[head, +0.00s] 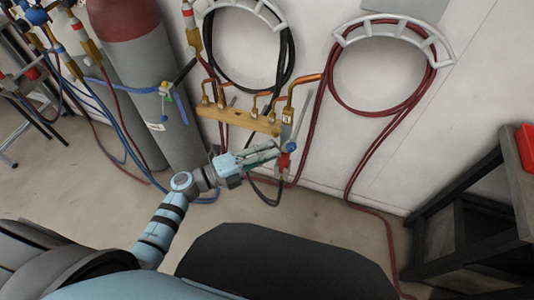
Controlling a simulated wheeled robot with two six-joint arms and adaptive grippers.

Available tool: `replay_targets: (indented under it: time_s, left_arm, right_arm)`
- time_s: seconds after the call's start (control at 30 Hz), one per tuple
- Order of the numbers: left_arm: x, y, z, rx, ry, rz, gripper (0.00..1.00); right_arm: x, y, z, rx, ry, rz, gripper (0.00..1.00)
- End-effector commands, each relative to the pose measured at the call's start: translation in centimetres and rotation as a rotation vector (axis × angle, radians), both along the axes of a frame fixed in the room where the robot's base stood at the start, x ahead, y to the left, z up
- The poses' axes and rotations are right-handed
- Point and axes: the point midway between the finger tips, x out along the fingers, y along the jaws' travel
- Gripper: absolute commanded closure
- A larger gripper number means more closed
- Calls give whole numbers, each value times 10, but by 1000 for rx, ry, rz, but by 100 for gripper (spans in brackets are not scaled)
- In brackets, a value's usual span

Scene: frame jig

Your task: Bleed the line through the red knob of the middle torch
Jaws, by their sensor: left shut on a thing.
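A wooden holder (238,121) on the wall carries several torches with bent copper tips (305,79). My left gripper (278,151) reaches up from below to the right end of the holder. I cannot tell from this view which torch in the row this knob belongs to. My right gripper is not in view.
A grey gas cylinder with a red top (150,70) stands left of the holder. Black hose (289,60) and red hose (335,95) hang on wall hooks; red hose runs down to the floor. A dark bench (470,195) stands at the right.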

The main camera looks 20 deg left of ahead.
Motion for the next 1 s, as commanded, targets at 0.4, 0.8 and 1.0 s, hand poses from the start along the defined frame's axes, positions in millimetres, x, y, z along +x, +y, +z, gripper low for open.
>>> replay_targets:
  time_s: [0.4,0.8,1.0]
  left_arm:
    - [0,0,0,1,1,0,58]
    - [-7,8,-1,2,3,0,58]
    - [-41,45,-2,5,5,-1,58]
  right_arm:
    - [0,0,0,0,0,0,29]
    - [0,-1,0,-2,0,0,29]
    - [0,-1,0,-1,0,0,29]
